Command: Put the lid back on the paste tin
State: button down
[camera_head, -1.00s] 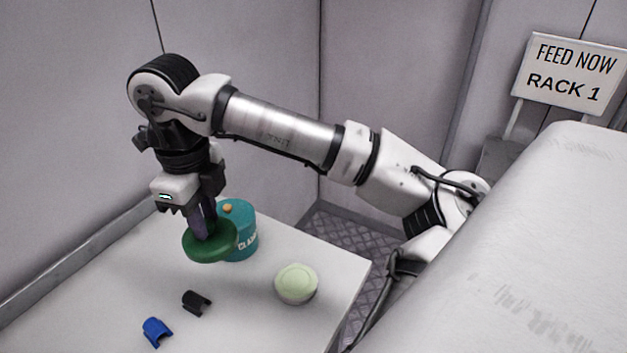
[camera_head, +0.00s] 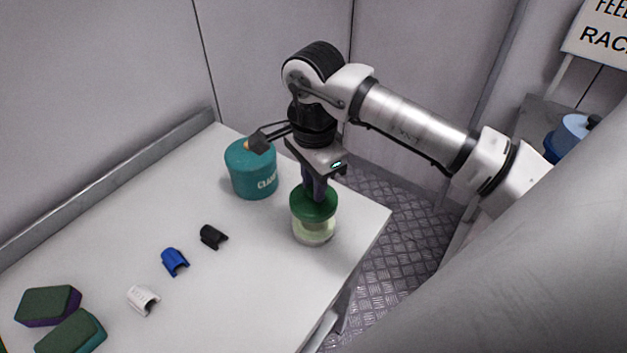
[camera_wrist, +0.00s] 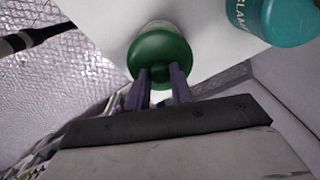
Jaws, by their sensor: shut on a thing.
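My gripper (camera_head: 315,188) points down and is shut on the lid's knob. In the wrist view the green lid (camera_wrist: 160,55) sits between my fingers (camera_wrist: 160,75) and covers most of the tin (camera_wrist: 157,27).
Black (camera_head: 212,237), blue (camera_head: 174,262) and white (camera_head: 142,299) clips lie front left, with sponges (camera_head: 48,305) beyond. The table's right edge is near the paste tin.

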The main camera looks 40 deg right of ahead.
jog(key=shift+f+b, duration=1.45)
jog(key=shift+f, duration=1.25)
jog(key=shift+f+b, duration=0.5)
jog(key=shift+b, duration=0.1)
jog(key=shift+b, duration=0.75)
jog(key=shift+f+b, duration=0.15)
jog(key=shift+b, duration=0.65)
dwell(0.4)
jog(key=c, duration=0.7)
grip_release()
